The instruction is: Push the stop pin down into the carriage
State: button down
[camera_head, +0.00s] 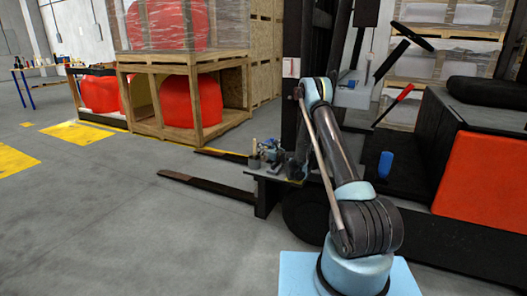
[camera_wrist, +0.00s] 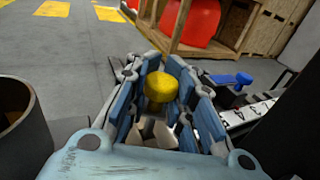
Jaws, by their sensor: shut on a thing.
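A yellow rounded knob (camera_wrist: 159,86), which looks like the top of the stop pin, sits between the blue-padded fingers of my gripper (camera_wrist: 164,76) in the wrist view. The fingers are shut on it from both sides. The pin's lower part and its hole are hidden. A grey metal bar with marks, seemingly the carriage (camera_wrist: 250,112), runs at the right, with a blue lever (camera_wrist: 240,80) on it. In the head view my gripper (camera_head: 268,152) is small, low beside the forklift's mast. The pin cannot be made out there.
Two dark forks (camera_head: 205,187) reach left over bare floor. The black mast (camera_head: 298,90) and orange forklift body (camera_head: 482,175) stand close to my arm. Wooden crates (camera_head: 160,95) with red nosecones (camera_head: 210,100) stand behind.

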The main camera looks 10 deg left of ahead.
jog(key=shift+f, duration=0.85)
jog(key=c, duration=1.3)
grip_release()
jog(key=shift+s, duration=0.1)
jog(key=shift+r, duration=0.1)
jog(key=shift+r, duration=0.5)
jog(key=shift+f, duration=0.6)
notch_tip(320, 180, up, 9)
jog(key=shift+r, duration=0.1)
jog(key=shift+y, duration=0.3)
